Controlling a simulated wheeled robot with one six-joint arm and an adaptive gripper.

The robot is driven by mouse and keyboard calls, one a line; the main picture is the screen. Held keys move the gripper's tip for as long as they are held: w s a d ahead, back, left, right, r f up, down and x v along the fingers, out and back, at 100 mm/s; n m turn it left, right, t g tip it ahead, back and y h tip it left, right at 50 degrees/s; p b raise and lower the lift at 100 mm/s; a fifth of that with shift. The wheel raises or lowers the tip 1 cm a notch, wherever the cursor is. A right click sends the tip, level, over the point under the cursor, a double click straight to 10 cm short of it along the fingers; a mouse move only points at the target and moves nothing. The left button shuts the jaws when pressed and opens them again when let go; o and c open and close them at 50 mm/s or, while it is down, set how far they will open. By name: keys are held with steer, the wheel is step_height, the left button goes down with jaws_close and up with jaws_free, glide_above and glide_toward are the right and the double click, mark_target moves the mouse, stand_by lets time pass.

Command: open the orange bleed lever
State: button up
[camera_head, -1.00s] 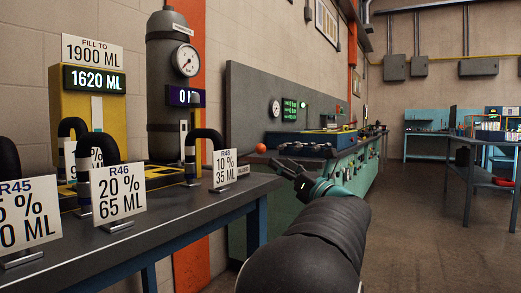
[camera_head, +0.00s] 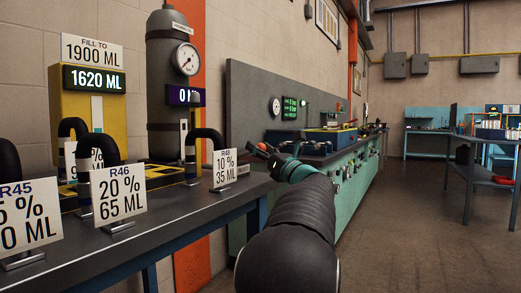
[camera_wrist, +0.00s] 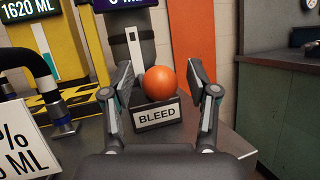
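The orange ball knob of the bleed lever (camera_wrist: 159,83) shows in the wrist view, above a dark block with a white BLEED label (camera_wrist: 158,115). My gripper (camera_wrist: 160,76) is open, with one finger to the left and one to the right of the ball in the picture. Gaps show between the fingers and the ball; the exact depth is hard to tell. In the head view my gripper (camera_head: 264,151) is at the far right end of the near bench, and it mostly hides the ball.
A yellow unit (camera_head: 95,105) reads 1620 ML under a FILL TO 1900 ML sign (camera_head: 92,48). Black hoses and cards, such as R46 (camera_head: 118,192), stand left of my arm.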

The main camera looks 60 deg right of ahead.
jaws_close()
steer(key=r+p, duration=0.1)
steer(key=p, duration=0.2)
steer(key=shift+w+r+g, duration=0.1)
steer(key=shift+r+g, duration=0.1)
steer(key=shift+g, duration=0.1)
steer(key=shift+w+r+g+p, duration=0.15)
steer(key=shift+g+p, duration=0.25)
steer(key=shift+p, duration=0.55)
steer(key=shift+f+n, duration=0.2)
steer(key=shift+n, duration=0.1)
steer(key=shift+o, duration=0.2)
jaws_free()
steer(key=v, duration=1.2)
steer(key=shift+d, duration=0.1)
